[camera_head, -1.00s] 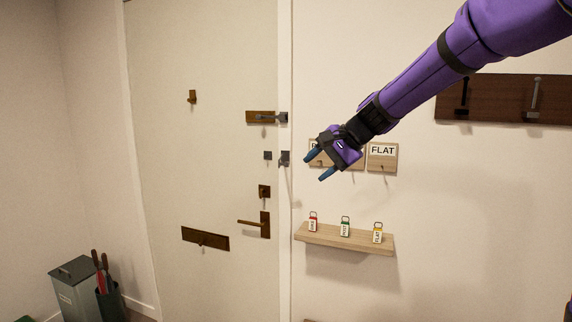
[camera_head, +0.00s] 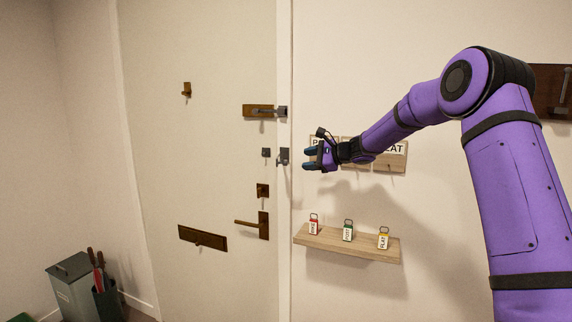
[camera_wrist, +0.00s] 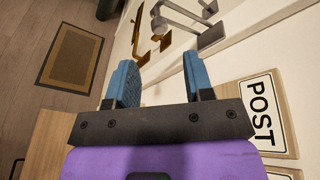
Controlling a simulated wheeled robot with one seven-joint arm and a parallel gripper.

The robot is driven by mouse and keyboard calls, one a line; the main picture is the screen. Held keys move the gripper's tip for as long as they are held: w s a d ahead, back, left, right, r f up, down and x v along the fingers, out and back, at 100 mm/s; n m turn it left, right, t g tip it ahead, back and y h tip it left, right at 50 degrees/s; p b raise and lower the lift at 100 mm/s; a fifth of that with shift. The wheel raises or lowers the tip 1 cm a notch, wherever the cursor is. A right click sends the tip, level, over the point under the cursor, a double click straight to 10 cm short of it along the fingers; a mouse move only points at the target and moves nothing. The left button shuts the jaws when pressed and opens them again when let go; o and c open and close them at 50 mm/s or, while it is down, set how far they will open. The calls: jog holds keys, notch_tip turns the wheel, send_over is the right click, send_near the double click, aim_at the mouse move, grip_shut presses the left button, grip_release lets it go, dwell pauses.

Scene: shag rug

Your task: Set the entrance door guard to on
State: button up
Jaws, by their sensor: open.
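The pale entrance door (camera_head: 200,70) appears shut. At its right edge there is a small grey fitting (camera_head: 266,153) on the door, and a grey hinged-looking fitting (camera_head: 284,157) on the frame beside it; together they look like the door guard. In the wrist view the grey frame fitting (camera_wrist: 211,38) shows beyond the fingers, with grey bars near it. I cannot tell the guard's exact setting. My gripper (camera_head: 308,159) is open and empty, just right of the frame fitting, fingers pointing left at about its height. The wrist view shows both blue fingers (camera_wrist: 158,78) apart.
A brown-plated bolt (camera_head: 258,111) sits above, a lock (camera_head: 263,190) and lever handle (camera_head: 250,223) below. A wooden shelf (camera_head: 350,245) with three tagged keys juts out under my arm. Labelled wall plaques (camera_head: 392,165) are partly behind my arm. A grey bin (camera_head: 75,285) stands lower left.

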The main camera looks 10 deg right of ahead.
aim_at(286, 163)
jog(key=x, duration=0.9)
jog(key=shift+a, duration=0.1)
grip_shut()
